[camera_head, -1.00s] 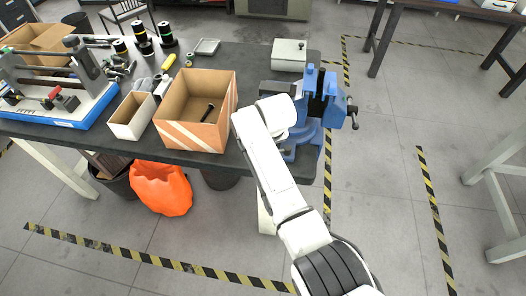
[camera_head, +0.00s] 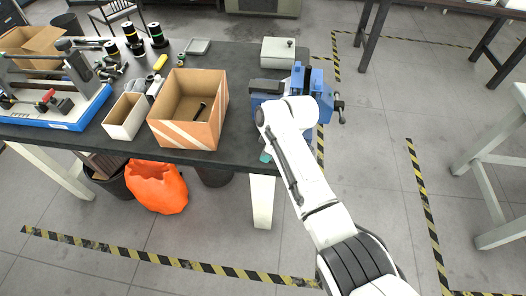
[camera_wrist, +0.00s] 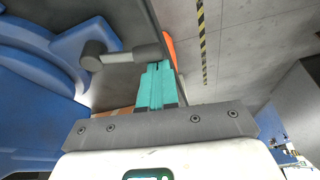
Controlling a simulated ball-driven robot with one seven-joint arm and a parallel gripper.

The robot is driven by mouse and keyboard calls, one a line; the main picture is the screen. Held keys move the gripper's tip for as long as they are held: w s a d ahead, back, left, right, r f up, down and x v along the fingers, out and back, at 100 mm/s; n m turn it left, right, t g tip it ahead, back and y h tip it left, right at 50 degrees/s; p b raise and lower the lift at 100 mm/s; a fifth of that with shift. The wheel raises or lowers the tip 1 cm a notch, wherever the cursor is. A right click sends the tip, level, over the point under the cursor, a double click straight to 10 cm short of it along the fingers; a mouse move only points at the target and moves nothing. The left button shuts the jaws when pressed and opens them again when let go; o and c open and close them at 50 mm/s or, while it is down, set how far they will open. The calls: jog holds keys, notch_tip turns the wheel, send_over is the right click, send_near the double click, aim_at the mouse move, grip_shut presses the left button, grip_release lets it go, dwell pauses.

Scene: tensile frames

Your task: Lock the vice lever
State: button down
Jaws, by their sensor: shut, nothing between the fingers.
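The blue vice (camera_head: 325,92) is mounted at the right end of the dark workbench, its lower part hidden behind my arm. Its dark handle (camera_head: 339,106) sticks out on the right. In the wrist view, the vice's blue body (camera_wrist: 35,55) fills the left side. A grey lever with a thick round end (camera_wrist: 93,56) projects from it, its bar reaching right to the fingers. My gripper (camera_wrist: 156,72) has teal fingers, shut and empty, close beside the bar; contact cannot be told. The gripper (camera_head: 265,157) shows as a small teal piece near the bench's front edge.
A cardboard box (camera_head: 186,135) with a dark tool inside and a smaller white-sided box (camera_head: 124,127) stand left of the vice. A grey-white case (camera_head: 284,52) sits behind it. An orange bag (camera_head: 157,188) is below the bench.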

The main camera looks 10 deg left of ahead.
jog(key=shift+s+d+n, duration=0.15)
jog(key=shift+d+n, duration=0.3)
jog(key=shift+n, duration=0.05)
jog(key=shift+s+d, duration=0.1)
jog(key=shift+d, duration=0.3)
jog(key=a, duration=0.2)
jog(key=a+r+p, duration=0.1)
jog(key=a, duration=0.1)
jog(key=shift+w+a+r, duration=0.1)
jog(key=shift+w+r, duration=0.1)
jog(key=b+v, duration=0.1)
jog(key=v, duration=0.8)
